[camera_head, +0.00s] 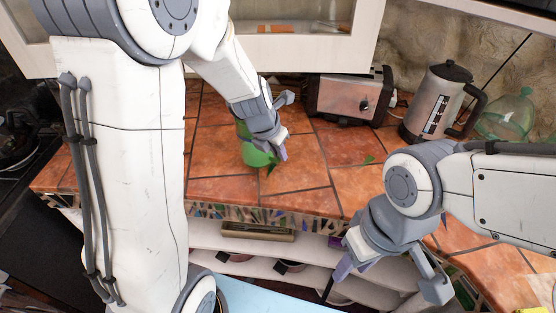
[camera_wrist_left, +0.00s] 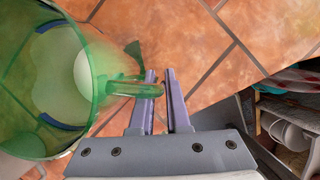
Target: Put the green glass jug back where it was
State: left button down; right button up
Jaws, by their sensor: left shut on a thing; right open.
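The green glass jug (camera_head: 255,154) is at the left part of the tiled counter, partly hidden behind my left gripper (camera_head: 277,130). In the left wrist view the see-through jug (camera_wrist_left: 50,140) fills the left side, with its handle reaching between the fingers. My left gripper (camera_wrist_left: 168,100) is shut on that handle. I cannot tell whether the jug's base touches the tiles. My right gripper (camera_head: 388,280) is open and empty, in front of the counter's front edge, with its fingers wide apart.
A toaster (camera_head: 349,96), a steel kettle (camera_head: 439,103) and another green see-through vessel (camera_head: 508,117) stand along the back. A white cabinet (camera_head: 310,50) is above. Tiles (camera_head: 302,180) right of the jug are clear. Open shelves (camera_head: 215,238) are below the front edge.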

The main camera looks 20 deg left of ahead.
pick_arm(q)
jog(key=shift+f, duration=0.85)
pick_arm(e)
jog(key=shift+f, duration=0.55)
pick_arm(q)
jog(key=shift+f, duration=0.15)
jog(key=c, duration=0.9)
grip_release()
